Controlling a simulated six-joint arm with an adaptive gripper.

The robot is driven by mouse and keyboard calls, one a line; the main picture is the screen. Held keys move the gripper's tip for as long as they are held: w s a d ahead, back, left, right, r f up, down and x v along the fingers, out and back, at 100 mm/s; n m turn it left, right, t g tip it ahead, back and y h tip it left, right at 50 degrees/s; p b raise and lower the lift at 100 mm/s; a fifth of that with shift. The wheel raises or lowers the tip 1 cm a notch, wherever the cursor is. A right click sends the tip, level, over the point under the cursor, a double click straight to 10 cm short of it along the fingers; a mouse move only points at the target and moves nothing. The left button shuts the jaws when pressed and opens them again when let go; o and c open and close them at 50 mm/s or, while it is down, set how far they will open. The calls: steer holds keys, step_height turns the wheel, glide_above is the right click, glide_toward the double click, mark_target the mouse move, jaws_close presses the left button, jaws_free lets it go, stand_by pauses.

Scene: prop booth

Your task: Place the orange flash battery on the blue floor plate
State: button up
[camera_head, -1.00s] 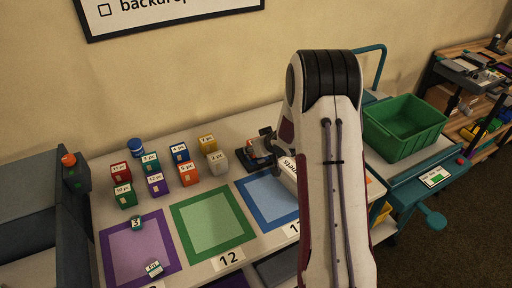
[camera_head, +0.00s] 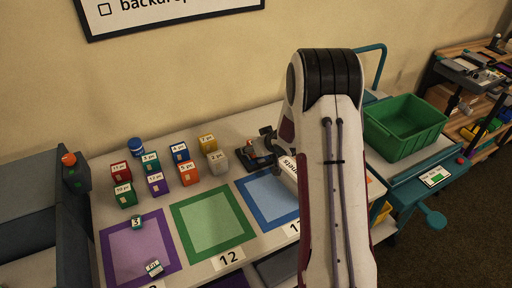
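An orange block (camera_head: 188,173), its label only partly legible, stands upright among several coloured labelled blocks on the white table. The blue floor plate (camera_head: 254,192) lies at the right of the table; my arm hides its right part. My gripper (camera_head: 264,151) shows only partly, as a dark shape just behind the blue plate, to the right of the orange block and apart from it. My arm link hides much of it, so its fingers cannot be made out clearly.
A green plate (camera_head: 211,221) and a purple plate (camera_head: 112,246) lie left of the blue one. The purple plate bears two small blocks. A white block (camera_head: 218,162) and a yellow block (camera_head: 208,143) stand beside the orange one. A green crate (camera_head: 403,127) is at right.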

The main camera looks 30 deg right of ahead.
steer(key=v, duration=1.1)
steer(key=shift+s+r, duration=0.25)
stand_by(0.3)
steer(key=shift+r, duration=0.1)
stand_by(0.3)
steer(key=s+a+r+m+g+h, duration=0.1)
steer(key=s+a+r+h, duration=0.1)
steer(key=s+r, duration=0.45)
steer(key=s+a+r+h, duration=0.2)
steer(key=s+r, duration=0.2)
steer(key=r, duration=0.5)
steer(key=s+a+g+y, duration=0.1)
steer(key=s+a+y, duration=0.1)
steer(key=s+a, duration=0.5)
steer(key=s+a+r+n+g+y, duration=0.1)
steer(key=s+a+y, duration=0.1)
steer(key=s+a, duration=0.6)
steer(key=s, duration=0.7)
steer(key=shift+r, duration=0.2)
